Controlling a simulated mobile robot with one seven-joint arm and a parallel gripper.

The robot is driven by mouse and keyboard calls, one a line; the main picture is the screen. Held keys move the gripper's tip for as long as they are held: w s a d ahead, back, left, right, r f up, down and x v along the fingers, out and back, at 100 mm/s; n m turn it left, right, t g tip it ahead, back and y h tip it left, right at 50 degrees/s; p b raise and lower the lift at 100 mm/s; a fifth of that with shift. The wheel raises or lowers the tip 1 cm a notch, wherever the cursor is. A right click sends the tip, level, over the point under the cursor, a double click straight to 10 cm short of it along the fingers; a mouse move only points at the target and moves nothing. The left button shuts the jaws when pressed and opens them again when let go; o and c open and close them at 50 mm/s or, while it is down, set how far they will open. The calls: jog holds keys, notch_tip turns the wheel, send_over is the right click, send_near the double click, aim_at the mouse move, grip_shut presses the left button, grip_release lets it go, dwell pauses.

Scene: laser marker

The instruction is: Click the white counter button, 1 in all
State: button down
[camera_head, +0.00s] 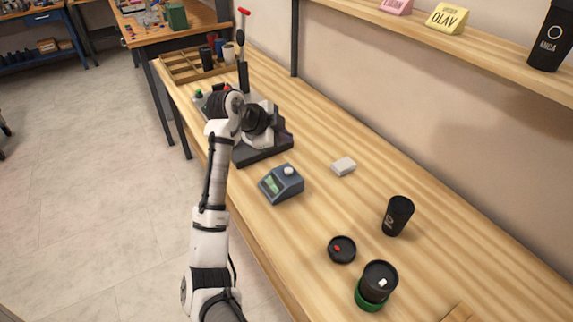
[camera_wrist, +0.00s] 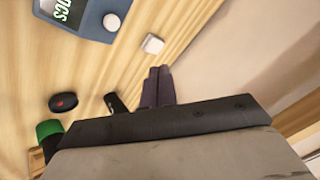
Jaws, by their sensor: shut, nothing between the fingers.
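The counter (camera_head: 283,190) is a blue-grey box with a green display, standing on the wooden bench. Its round white button (camera_head: 289,171) is on its top, and nothing covers it. In the wrist view, the counter (camera_wrist: 90,25) is at the top left, with the white button (camera_wrist: 111,22) near its right corner. My gripper (camera_wrist: 158,70) is shut and empty, its dark fingers side by side. The fingertips show apart from the button, below and right of it in the wrist view. In the head view, my arm's end is beyond the counter, and the fingers are not clearly visible.
A small white block (camera_head: 343,167) lies right of the counter. A dark machine base (camera_head: 265,153) is beyond the counter. A shelf (camera_head: 480,43) runs along the wall.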

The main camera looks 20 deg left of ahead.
aim_at(285, 172)
jog(key=shift+s, duration=0.1)
jog(key=shift+f+b, duration=2.7)
jog(key=shift+f, duration=1.65)
jog(key=shift+f+b, duration=0.4)
jog(key=shift+f, duration=0.05)
jog(key=shift+f+b, duration=0.45)
jog(key=shift+f, duration=0.05)
jog(key=shift+r, duration=0.15)
jog(key=shift+r+p, duration=0.55)
jog(key=shift+r, duration=0.25)
